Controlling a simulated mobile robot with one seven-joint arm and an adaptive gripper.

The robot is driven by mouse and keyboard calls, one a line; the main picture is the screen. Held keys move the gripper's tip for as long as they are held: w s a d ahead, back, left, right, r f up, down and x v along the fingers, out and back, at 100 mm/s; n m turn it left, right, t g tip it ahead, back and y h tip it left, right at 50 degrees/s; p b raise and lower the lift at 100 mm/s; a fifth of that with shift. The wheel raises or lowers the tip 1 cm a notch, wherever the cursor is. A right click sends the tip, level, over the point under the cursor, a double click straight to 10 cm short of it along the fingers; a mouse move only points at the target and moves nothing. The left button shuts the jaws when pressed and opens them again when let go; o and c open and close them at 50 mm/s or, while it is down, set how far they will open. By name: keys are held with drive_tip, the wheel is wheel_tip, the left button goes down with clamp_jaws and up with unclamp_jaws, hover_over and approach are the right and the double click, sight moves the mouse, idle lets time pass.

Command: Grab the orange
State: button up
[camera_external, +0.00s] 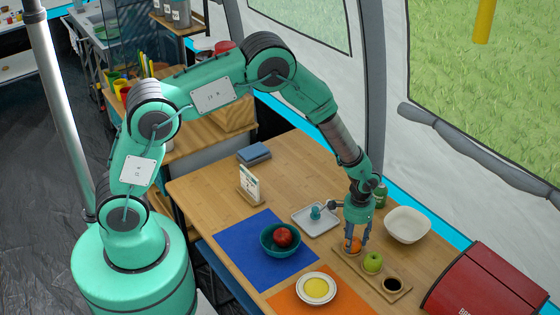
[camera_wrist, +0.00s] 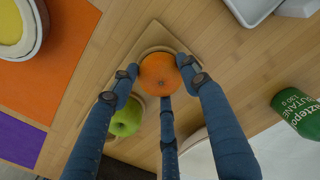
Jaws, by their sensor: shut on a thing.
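The orange (camera_external: 351,245) is a small round fruit at the far end of a wooden board (camera_external: 405,284) on the table. In the wrist view the orange (camera_wrist: 160,74) sits between my fingertips. My gripper (camera_external: 356,240) points down over the board and its blue fingers close around the orange. My gripper (camera_wrist: 163,80) is shut on it, with fingers touching its sides. The fingers partly hide the orange in the external view. I cannot tell whether it is clear of the board.
A white bowl (camera_external: 407,225), a grey tray (camera_external: 312,228), a teal bowl (camera_external: 268,247) with a red apple and a yellow-filled bowl (camera_external: 316,301) stand around. A green can (camera_wrist: 300,113) stands nearby.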

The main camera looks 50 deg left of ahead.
sight(354, 240)
drive_tip(key=shift+r, duration=0.7)
wheel_tip(354, 240, up, 2)
drive_tip(key=shift+r+p, duration=0.2)
drive_tip(key=shift+p, duration=0.2)
drive_tip(key=s+a, duration=0.2)
drive_tip(key=s, duration=0.5)
drive_tip(key=s+a+r+p, duration=0.1)
drive_tip(key=s+a, duration=0.1)
drive_tip(key=s, duration=0.6)
drive_tip(key=shift+s+a, duration=0.15)
drive_tip(key=shift+a, duration=0.25)
